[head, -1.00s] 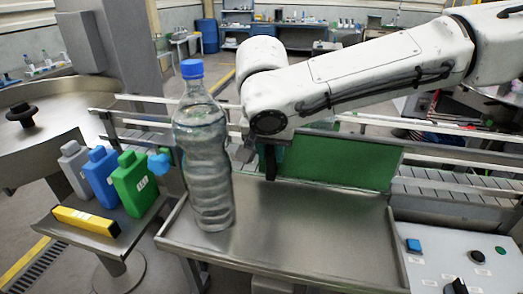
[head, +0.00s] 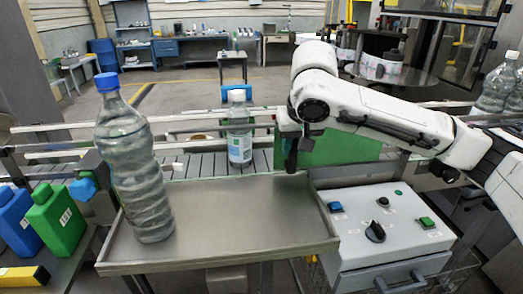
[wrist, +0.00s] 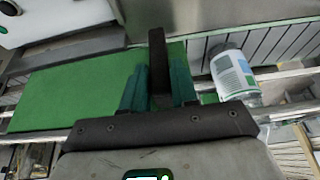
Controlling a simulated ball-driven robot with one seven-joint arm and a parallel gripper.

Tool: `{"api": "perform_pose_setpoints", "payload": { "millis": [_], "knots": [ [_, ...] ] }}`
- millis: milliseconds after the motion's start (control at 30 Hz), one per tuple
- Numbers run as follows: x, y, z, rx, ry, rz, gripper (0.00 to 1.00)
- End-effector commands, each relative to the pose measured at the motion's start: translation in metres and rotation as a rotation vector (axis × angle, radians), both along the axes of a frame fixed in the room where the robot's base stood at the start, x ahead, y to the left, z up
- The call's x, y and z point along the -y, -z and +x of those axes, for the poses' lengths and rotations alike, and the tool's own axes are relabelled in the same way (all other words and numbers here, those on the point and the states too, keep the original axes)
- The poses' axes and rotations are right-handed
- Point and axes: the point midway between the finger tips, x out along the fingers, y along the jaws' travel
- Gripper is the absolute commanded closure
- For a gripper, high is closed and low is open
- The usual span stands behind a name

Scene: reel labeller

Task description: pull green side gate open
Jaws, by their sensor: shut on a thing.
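The green side gate (head: 340,149) stands upright along the conveyor's near side, behind the right end of the steel tray. It fills the left of the wrist view (wrist: 65,92). My gripper (head: 290,145) is at the gate's left end. In the wrist view, its two teal fingers (wrist: 158,88) are shut on the gate's dark upright handle (wrist: 157,50). A labelled bottle with a white cap (head: 239,130) stands on the conveyor, left of the gate and apart from it. It also shows in the wrist view (wrist: 234,73).
A large blue-capped bottle (head: 135,170) stands on the left of the steel tray (head: 245,215). A control box (head: 385,225) is at the right. Green (head: 58,220) and blue (head: 15,220) jugs are at the left. The tray's middle and right are clear.

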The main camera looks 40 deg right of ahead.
Motion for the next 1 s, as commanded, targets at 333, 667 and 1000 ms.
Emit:
{"api": "perform_pose_setpoints", "payload": {
  "millis": [333, 667, 1000],
  "knots": [
    [0.039, 0.001, -0.027, -0.002, 0.000, 0.001, 1.00],
    [0.042, 0.001, -0.029, -0.002, -0.003, 0.000, 1.00],
    [0.042, 0.000, -0.029, -0.001, -0.002, 0.001, 0.51]
  ]
}}
